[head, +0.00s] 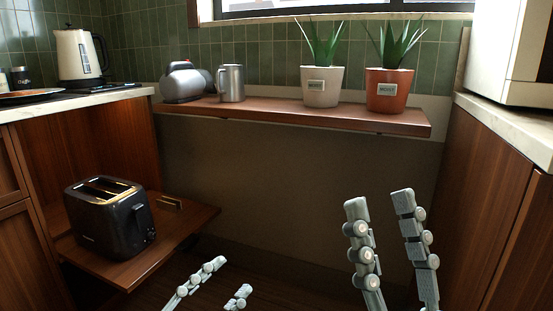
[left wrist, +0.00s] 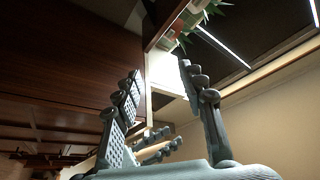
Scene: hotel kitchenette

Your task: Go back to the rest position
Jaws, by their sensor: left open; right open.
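My left gripper (head: 234,276) is at the bottom of the head view, low and right of the pull-out shelf, with its fingers apart and nothing between them. In the left wrist view its two fingers (left wrist: 160,73) stand spread and empty. My right gripper (head: 379,200) is further right, fingers pointing up, open and empty, in front of the wall below the wooden shelf. Neither gripper touches anything that I can see.
A black toaster (head: 108,217) stands on a low pull-out shelf (head: 190,222) at left. A kettle (head: 80,56) stands far left.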

